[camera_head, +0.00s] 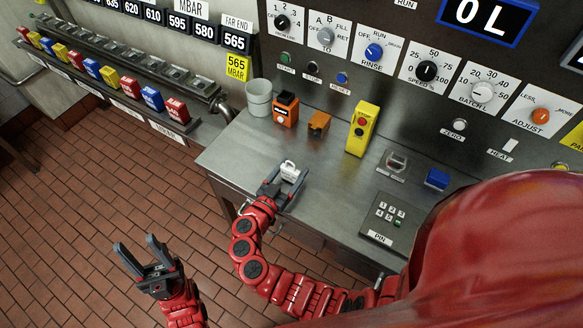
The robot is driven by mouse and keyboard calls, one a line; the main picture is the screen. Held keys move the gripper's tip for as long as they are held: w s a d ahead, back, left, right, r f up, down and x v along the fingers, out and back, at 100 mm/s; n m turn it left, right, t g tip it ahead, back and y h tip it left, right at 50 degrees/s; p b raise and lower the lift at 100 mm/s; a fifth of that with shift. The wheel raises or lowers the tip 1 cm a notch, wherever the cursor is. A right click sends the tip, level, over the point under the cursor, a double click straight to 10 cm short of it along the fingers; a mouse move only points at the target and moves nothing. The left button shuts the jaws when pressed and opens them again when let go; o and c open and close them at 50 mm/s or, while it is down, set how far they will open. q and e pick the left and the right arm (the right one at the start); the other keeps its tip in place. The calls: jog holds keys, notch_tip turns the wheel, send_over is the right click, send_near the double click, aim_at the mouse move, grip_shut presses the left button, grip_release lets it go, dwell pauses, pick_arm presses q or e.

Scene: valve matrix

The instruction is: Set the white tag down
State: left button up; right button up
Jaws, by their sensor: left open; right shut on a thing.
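The white tag (289,172) is a small white piece with a loop-like top, held between the fingers of my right gripper (284,182). My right gripper is shut on it over the left part of the steel counter (225,155). I cannot tell whether the tag touches the counter top. My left gripper (140,258) is open and empty, over the brick-red tiled floor, left of the counter and clear of it.
On the counter stand a grey cup (259,98), an orange-black device (285,108), an orange block (319,124), a yellow button box (361,128) and a keypad (390,220). A knob panel (375,52) rises behind. Free counter surrounds the tag. Coloured valve tags (129,87) line the left rail.

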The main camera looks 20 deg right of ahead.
jog(key=shift+f, duration=0.15)
jog(key=shift+f, duration=0.15)
jog(key=o, duration=1.3)
jog(key=shift+b, duration=0.3)
jog(key=shift+c, duration=0.2)
jog(key=shift+a+r, duration=0.15)
jog(key=shift+r, duration=0.05)
jog(key=b+v, duration=0.4)
jog(key=v, duration=0.7)
jog(key=shift+s+a, duration=0.25)
jog(key=shift+s, duration=0.1)
